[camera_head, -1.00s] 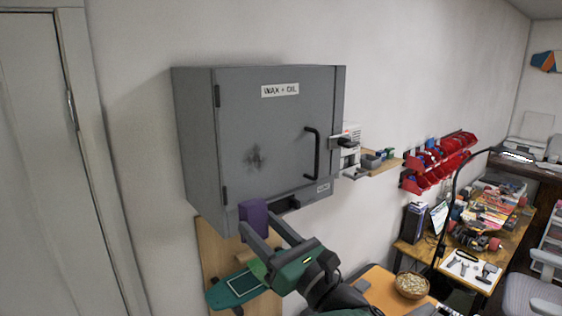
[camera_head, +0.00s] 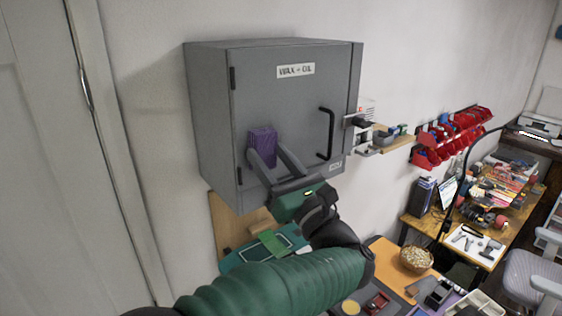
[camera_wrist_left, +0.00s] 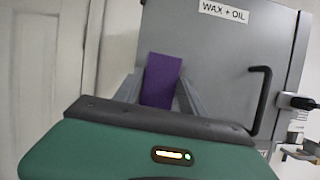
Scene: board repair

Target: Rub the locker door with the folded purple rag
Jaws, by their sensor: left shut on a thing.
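The grey locker (camera_head: 300,100) labelled "WAX + OIL" hangs on the white wall, its door closed, with a black handle on the right side. My left gripper (camera_head: 270,152) is shut on the folded purple rag (camera_head: 262,140) in front of the door's lower left. The rag covers the area where the dark smudge was, and no smudge shows around it. Whether the rag touches the door is hard to tell. In the left wrist view the rag (camera_wrist_left: 160,80) stands upright between the fingers, with the locker door (camera_wrist_left: 220,60) behind it. My right gripper is not in view.
A small shelf (camera_head: 392,142) sits right of the locker, with red bins (camera_head: 450,135) beyond. A green skateboard deck (camera_head: 245,258) is below the locker. An orange-topped bench (camera_head: 388,265) with a bowl (camera_head: 416,259) stands lower right. A white door is at left.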

